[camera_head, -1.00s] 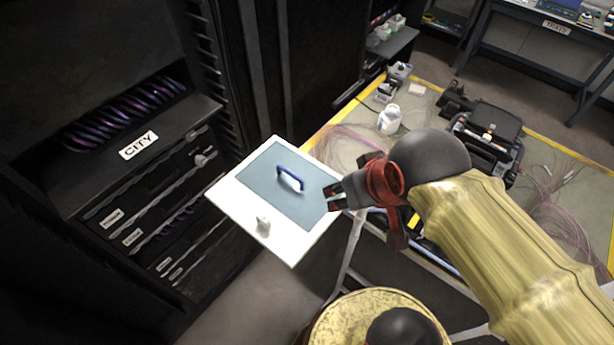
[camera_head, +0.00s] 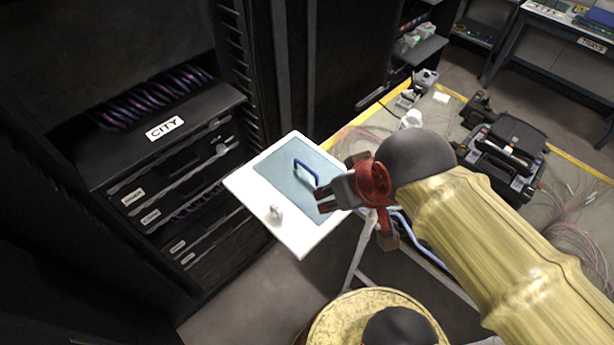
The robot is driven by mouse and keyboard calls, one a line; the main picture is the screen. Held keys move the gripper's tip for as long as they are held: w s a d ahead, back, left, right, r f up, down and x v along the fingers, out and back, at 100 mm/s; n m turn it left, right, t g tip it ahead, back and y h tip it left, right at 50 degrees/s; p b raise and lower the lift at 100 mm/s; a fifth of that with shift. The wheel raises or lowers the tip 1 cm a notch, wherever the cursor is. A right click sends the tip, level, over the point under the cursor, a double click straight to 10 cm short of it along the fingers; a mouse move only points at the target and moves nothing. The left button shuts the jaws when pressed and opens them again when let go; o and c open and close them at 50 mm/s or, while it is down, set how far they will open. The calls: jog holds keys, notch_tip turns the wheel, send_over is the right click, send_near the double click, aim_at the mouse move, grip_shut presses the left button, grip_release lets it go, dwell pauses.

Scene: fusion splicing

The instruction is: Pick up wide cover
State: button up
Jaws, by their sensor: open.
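A flat white panel with a grey-blue middle (camera_head: 278,178), which looks like the wide cover, is at the centre of the head view beside the rack. A dark blue arched handle (camera_head: 306,168) stands on its middle, and a small white knob-like piece (camera_head: 275,214) sits near its lower-left edge. My gripper (camera_head: 321,201) has dark fingers and a red wrist. It is open and empty over the panel's right part, to the lower right of the handle. The picture does not clearly show its height above the panel. My wrist hides the panel's right corner.
A black rack (camera_head: 215,100) with drawers and a CITY label stands close on the left. A worktable (camera_head: 455,130) with yellow edging is behind my arm, bearing a black case (camera_head: 503,150), a white bottle (camera_head: 411,119) and loose fibres. A thin pale leg (camera_head: 352,252) stands below the panel.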

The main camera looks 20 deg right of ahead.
jog(key=shift+c, duration=0.2)
jog(key=shift+a+r+p, duration=0.1)
jog(key=shift+r+p, duration=0.25)
jog(key=shift+p, duration=0.15)
jog(key=shift+c, duration=1.3)
jog(key=shift+a+r+p, duration=0.1)
jog(key=shift+r+p, duration=0.1)
jog(key=shift+p, duration=0.45)
jog(key=shift+c, duration=0.5)
jog(key=shift+w+a+g+p, duration=0.25)
jog(key=shift+g+p, duration=0.35)
jog(key=shift+p, duration=0.3)
jog(key=shift+c, duration=0.5)
jog(key=n+g+h+p, duration=0.2)
jog(key=n+g+p, duration=0.25)
jog(key=p, duration=0.85)
send_over(305, 166)
jog(key=a, duration=0.1)
notch_tip(305, 166, down, 8)
jog(key=shift+n+t, duration=0.25)
jog(key=shift+t, duration=0.2)
jog(key=shift+d+f, duration=0.2)
jog(key=shift+f, duration=1)
jog(key=shift+d+f, duration=0.2)
jog(key=shift+f, duration=1.05)
jog(key=shift+d+f, duration=0.2)
jog(key=shift+f, duration=1)
